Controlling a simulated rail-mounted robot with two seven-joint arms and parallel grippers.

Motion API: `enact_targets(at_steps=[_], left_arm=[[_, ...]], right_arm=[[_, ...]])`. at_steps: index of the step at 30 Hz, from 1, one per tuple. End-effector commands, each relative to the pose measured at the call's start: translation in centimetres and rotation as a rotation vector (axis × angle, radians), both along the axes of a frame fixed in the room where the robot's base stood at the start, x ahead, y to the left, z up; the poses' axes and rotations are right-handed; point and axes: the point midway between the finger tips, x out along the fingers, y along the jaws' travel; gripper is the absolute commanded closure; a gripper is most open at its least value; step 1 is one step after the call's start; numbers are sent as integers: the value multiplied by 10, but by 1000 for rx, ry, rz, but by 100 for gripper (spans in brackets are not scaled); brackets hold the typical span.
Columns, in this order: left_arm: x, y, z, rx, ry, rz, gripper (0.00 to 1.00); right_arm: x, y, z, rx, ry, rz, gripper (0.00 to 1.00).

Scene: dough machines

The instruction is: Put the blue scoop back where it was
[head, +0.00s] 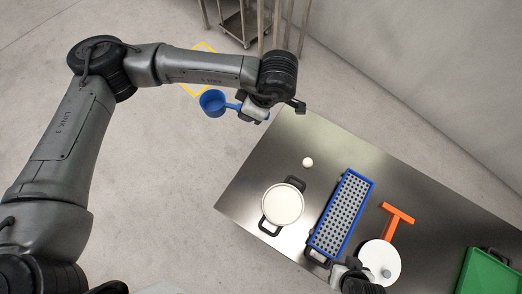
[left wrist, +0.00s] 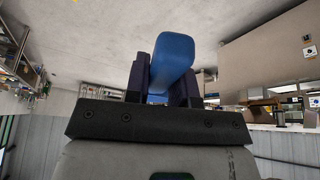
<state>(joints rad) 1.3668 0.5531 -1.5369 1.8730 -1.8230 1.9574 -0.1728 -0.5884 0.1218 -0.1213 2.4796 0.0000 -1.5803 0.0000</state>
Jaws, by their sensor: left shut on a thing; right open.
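The blue scoop (head: 213,102) is in the head view, left of the table's far corner and over the floor. My left gripper (head: 256,108) is shut on its handle and holds it in the air. In the left wrist view the scoop's blue handle (left wrist: 173,62) stands between the two fingers of my left gripper (left wrist: 165,85). The cup end does not show in that view. My right gripper (head: 350,270) is at the table's near edge, beside the round white lid, open and partly cut off by the frame's lower edge.
On the steel table (head: 300,135) are a small white ball (head: 308,162), a white pot (head: 282,205), a blue-framed perforated tray (head: 341,214), an orange T-shaped tool (head: 397,217), a white round lid (head: 379,262) and a green crate (head: 487,273). A trolley (head: 238,25) stands behind.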

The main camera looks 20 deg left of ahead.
Motion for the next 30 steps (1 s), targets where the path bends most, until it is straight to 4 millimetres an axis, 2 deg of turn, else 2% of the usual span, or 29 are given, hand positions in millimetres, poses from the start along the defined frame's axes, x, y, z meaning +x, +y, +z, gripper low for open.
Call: enact_targets(at_steps=[1, 3, 18, 24, 30], left_arm=[[2, -4, -23, 0, 4, 139, 100], [2, -8, -45, 0, 6, 350, 100], [0, -35, -201, 8, 6, 1836, 100], [-4, -44, -248, 6, 4, 2277, 100], [-7, -50, -275, 5, 1, 2535, 100]], right_arm=[[0, 0, -14, 0, 0, 0, 57], [0, 0, -23, 0, -1, -1, 57], [3, 0, -89, 1, -9, -2, 57], [3, 0, -108, 1, -9, -3, 57], [4, 0, -118, 1, -9, -3, 57]])
